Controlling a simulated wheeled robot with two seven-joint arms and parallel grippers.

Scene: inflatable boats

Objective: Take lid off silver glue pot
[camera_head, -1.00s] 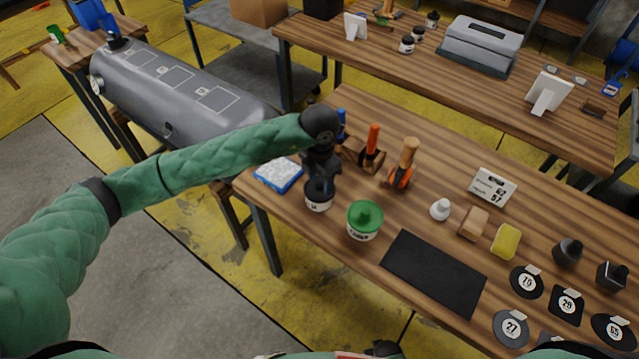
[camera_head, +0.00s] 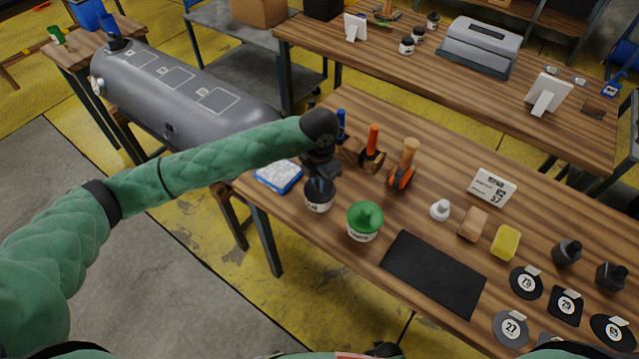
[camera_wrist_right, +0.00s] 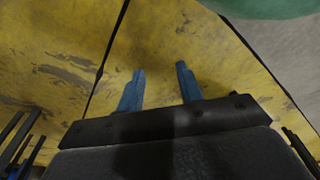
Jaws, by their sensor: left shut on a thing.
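A small pot (camera_head: 316,206) with a dark top and a white label stands upright near the left end of the front workbench in the head view. I cannot make out its silver colour. My left gripper (camera_head: 319,180) is right over it, pointing down, and is shut on the pot's dark lid (camera_head: 321,192). The fingertips are partly hidden by the wrist. The lid appears to be still on the pot. A pot with a green lid (camera_head: 365,214) stands just right of it. My right gripper (camera_wrist_right: 159,70) is open and empty above the yellow floor in the right wrist view.
A black mat (camera_head: 433,272) lies to the right.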

